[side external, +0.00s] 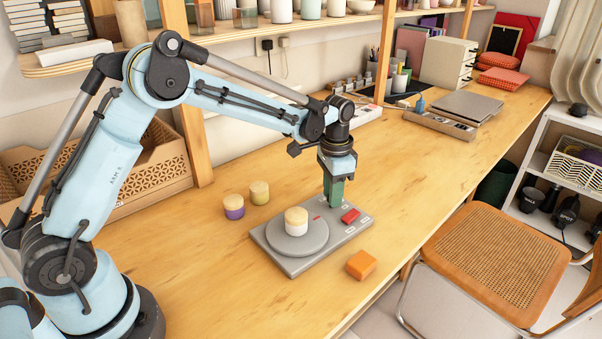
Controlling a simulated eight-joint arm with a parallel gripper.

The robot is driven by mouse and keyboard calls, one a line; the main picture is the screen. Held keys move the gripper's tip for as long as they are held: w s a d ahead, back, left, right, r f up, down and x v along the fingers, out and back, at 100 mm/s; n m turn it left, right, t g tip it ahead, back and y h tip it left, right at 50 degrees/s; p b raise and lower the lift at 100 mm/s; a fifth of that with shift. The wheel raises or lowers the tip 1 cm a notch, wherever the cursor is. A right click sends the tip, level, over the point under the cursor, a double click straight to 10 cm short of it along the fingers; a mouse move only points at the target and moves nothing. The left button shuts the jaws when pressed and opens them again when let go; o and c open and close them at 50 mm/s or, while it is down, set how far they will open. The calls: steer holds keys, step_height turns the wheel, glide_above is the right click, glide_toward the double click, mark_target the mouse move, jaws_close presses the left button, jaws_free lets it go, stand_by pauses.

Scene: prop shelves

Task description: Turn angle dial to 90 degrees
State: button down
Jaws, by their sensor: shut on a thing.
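A flat grey device (291,268) lies on the wooden table, with a round plate (314,247) on its left part. A pale-topped cream jar (296,222) stands on the plate. A red button (350,216) and small white labels are on the panel at the right. My gripper (333,205) points straight down, with its dark green fingers at the back of the panel, left of the red button. It is shut, seemingly on the angle dial, which the fingers hide. I cannot read the dial's angle.
A purple jar (234,207) and a yellow jar (259,192) stand left of the device. An orange block (361,265) lies in front of it. A wooden post (187,100) rises behind my arm. The table's right stretch (430,180) is clear up to its front edge.

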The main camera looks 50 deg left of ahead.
stand_by(0.3)
steer(key=c, duration=0.9)
jaws_free()
step_height(320, 180, up, 12)
steer(key=shift+r, duration=0.1)
